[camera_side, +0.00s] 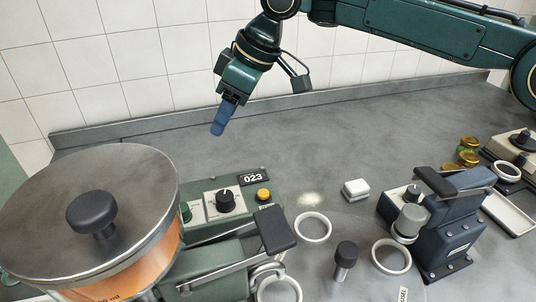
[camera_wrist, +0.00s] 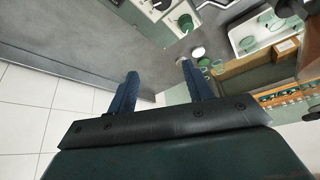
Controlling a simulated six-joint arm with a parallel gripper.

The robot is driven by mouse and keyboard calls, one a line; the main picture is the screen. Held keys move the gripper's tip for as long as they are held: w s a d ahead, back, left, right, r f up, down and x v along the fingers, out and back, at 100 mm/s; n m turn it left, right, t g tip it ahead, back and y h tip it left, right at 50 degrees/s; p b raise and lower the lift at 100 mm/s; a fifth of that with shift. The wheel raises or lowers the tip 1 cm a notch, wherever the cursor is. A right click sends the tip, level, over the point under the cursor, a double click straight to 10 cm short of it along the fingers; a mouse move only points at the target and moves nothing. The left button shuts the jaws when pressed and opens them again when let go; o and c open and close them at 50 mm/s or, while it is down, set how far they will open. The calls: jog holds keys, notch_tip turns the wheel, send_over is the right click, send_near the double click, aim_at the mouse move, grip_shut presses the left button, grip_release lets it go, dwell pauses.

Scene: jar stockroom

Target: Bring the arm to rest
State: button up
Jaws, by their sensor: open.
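My gripper (camera_side: 219,120) hangs from my green arm in the upper middle of the side view, above the grey counter (camera_side: 330,140). It points down and slightly left, well clear of everything on the counter. In the wrist view my gripper (camera_wrist: 160,88) shows two blue fingers spread wide apart. Nothing is between them, so it is open and empty.
A lidded pot of orange contents (camera_side: 125,270) stands front left beside a green machine (camera_side: 225,205) marked 023. The counter's back middle is clear.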

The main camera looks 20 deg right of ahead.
jog(key=s+d+r+m+t+h, duration=0.1)
jog(key=s+d+r+m, duration=0.2)
jog(key=d, duration=0.6)
jog(key=s+d+r+m, duration=0.1)
jog(key=s+d+r, duration=0.2)
jog(key=s+d, duration=0.35)
jog(key=s+d+r+m+t+h, duration=0.1)
jog(key=s+d+r+m, duration=0.2)
jog(key=d, duration=0.7)
jog(key=s+d+f+m+h, duration=0.1)
jog(key=s+d+f, duration=0.2)
jog(key=s+d, duration=0.2)
jog(key=s+d+f+m+h, duration=0.1)
jog(key=s+d+f+m, duration=0.1)
jog(key=s+d, duration=0.3)
jog(key=s+d+f+m+t, duration=0.1)
jog(key=s+d+f, duration=0.3)
jog(key=s, duration=0.7)
jog(key=shift+d+f+m+h, duration=0.4)
jog(key=shift+d+m, duration=0.2)
jog(key=shift+d, duration=0.25)
jog(key=shift+o, duration=0.6)
